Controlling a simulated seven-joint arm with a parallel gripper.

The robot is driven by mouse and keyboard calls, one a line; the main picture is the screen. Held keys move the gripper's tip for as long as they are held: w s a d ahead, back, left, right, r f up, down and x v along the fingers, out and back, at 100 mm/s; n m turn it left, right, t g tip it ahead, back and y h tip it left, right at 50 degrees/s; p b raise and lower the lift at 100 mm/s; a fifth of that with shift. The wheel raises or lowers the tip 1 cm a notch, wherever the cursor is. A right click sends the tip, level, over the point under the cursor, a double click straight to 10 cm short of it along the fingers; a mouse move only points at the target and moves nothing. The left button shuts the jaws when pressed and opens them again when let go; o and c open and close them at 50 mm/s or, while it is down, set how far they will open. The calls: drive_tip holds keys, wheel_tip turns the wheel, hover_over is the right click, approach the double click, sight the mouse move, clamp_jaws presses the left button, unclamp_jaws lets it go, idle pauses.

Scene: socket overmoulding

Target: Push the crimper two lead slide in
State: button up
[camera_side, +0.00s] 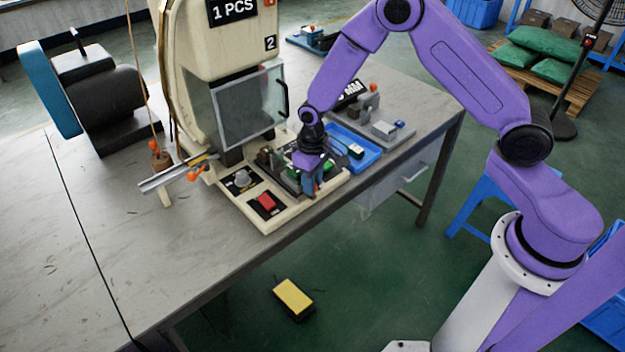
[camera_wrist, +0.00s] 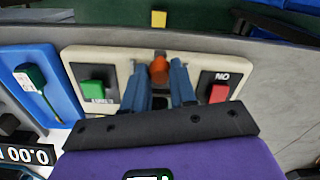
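The crimper (camera_side: 225,45), a cream press labelled 1 PCS and 2, stands on the table with a clear guard over its front. My gripper (camera_side: 312,190) points down at the front edge of its base and hides much of the slide area. In the wrist view, an orange knob (camera_wrist: 159,70), apparently the lead slide's handle, lies between the blue fingertips of my gripper (camera_wrist: 159,75). The fingers stand apart on either side of the knob; I cannot tell whether they press on it. The slide's body is hidden behind my gripper.
A green button (camera_wrist: 92,87) and a red button (camera_wrist: 218,93) flank the fingers. A grey knob (camera_side: 242,178) is on the base. A blue tray (camera_side: 372,157) holding a green part (camera_wrist: 32,75) lies close by. A grey fixture (camera_side: 384,129) stands behind.

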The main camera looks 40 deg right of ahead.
sight(285, 162)
clamp_jaws()
drive_tip(key=w, duration=1)
drive_tip(key=shift+w, duration=0.25)
drive_tip(key=o, duration=0.7)
unclamp_jaws()
drive_tip(key=shift+w, duration=0.1)
drive_tip(key=shift+c, duration=0.2)
wheel_tip(285, 162, up, 18)
drive_tip(key=shift+f, duration=0.25)
